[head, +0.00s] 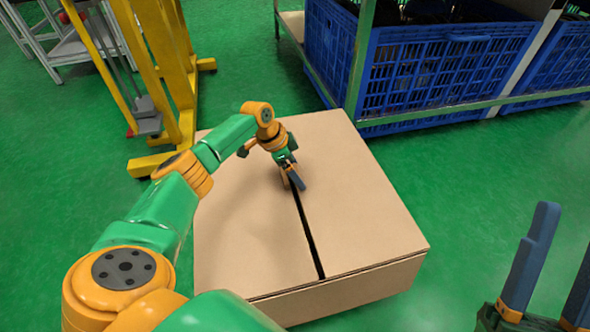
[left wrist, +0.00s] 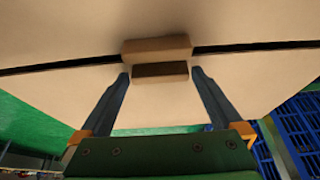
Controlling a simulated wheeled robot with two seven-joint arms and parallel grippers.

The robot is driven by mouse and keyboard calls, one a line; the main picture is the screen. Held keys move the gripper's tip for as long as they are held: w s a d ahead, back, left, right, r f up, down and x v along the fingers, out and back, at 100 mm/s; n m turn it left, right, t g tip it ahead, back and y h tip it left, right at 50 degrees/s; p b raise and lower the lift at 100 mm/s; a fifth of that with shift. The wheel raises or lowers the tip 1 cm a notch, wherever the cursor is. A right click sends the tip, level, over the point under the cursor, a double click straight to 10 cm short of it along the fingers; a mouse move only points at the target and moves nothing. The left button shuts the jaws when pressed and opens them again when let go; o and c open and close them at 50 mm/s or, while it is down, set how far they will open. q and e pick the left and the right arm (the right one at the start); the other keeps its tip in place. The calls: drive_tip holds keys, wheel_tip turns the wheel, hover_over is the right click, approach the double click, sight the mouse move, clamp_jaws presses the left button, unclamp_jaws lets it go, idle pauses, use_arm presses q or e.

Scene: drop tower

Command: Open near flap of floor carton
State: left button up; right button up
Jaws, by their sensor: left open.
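The floor carton (head: 370,205) is a large tan box with its top flaps lying flat and closed. A narrow dark gap runs between the left flap (head: 245,235) and the right flap (head: 345,165). My left gripper (head: 294,186) points down over the gap, near the middle of the top. In the left wrist view, a small tan block-like tab (left wrist: 157,48) sits at the gap. The open fingers of my left gripper (left wrist: 160,74) are on either side of the tab's lower, darker part, apart from it. My right gripper (head: 562,262) is at the lower right, fingers apart and empty.
Blue crates (head: 430,75) stand on a metal rack (head: 455,115) behind the carton. A yellow frame (head: 170,75) stands at the back left, by a grey table (head: 70,45). Green floor (head: 470,190) is clear to the right of the carton.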

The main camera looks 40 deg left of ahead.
use_arm(q)
clamp_jaws()
